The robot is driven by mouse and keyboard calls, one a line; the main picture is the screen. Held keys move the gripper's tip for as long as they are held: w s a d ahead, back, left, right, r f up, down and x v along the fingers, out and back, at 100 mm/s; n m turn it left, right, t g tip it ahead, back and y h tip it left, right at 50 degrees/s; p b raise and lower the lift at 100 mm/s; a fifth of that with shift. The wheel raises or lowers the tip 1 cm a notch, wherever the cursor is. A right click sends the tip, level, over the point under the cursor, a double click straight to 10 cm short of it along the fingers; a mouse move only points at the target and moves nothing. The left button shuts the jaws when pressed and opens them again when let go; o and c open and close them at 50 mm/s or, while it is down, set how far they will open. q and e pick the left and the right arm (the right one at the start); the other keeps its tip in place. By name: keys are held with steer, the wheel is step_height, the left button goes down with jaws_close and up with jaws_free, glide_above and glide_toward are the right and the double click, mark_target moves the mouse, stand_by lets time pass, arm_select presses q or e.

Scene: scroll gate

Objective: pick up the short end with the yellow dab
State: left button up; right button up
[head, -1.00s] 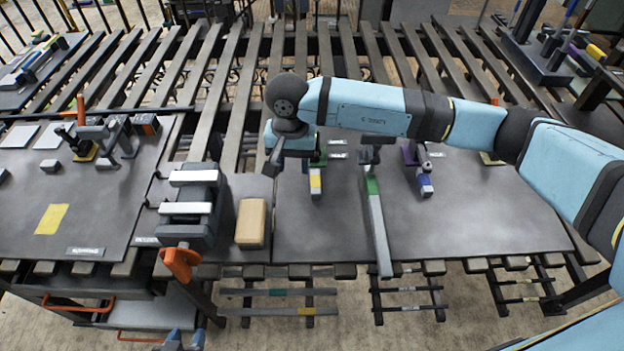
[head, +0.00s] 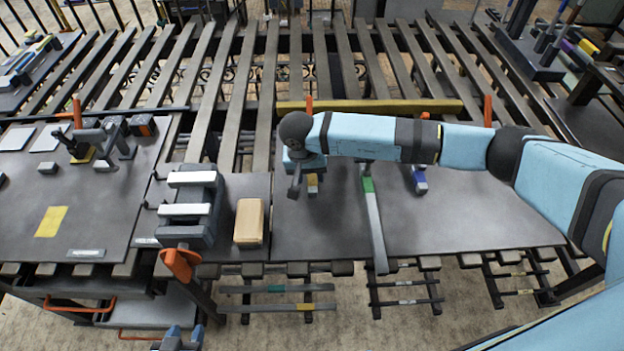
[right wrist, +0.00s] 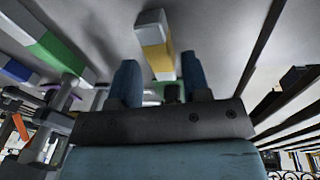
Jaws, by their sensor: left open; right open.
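The short end with the yellow dab (head: 313,186) is a pale grey bar on the dark table, mostly hidden behind my right gripper in the head view. In the right wrist view the yellow-dabbed end (right wrist: 156,48) lies just beyond the two blue fingers, roughly in line with the space between them. My right gripper (head: 296,188) is open and empty, beside the bar; its fingers (right wrist: 161,66) stand apart. Whether they touch the bar cannot be told. My left gripper (head: 178,341) is open at the bottom edge, away from the bar.
A long grey bar with a green dab (head: 375,225) lies to the right and overhangs the front edge. A blue-dabbed end (head: 419,180) is farther right. A tan block (head: 249,221) and a dark vise-like fixture (head: 190,205) stand left. A yellow beam (head: 370,106) lies behind.

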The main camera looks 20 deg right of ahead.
steer(key=shift+d+f, duration=0.2)
steer(key=shift+f, duration=0.95)
jaws_close()
steer(key=shift+r, duration=0.1)
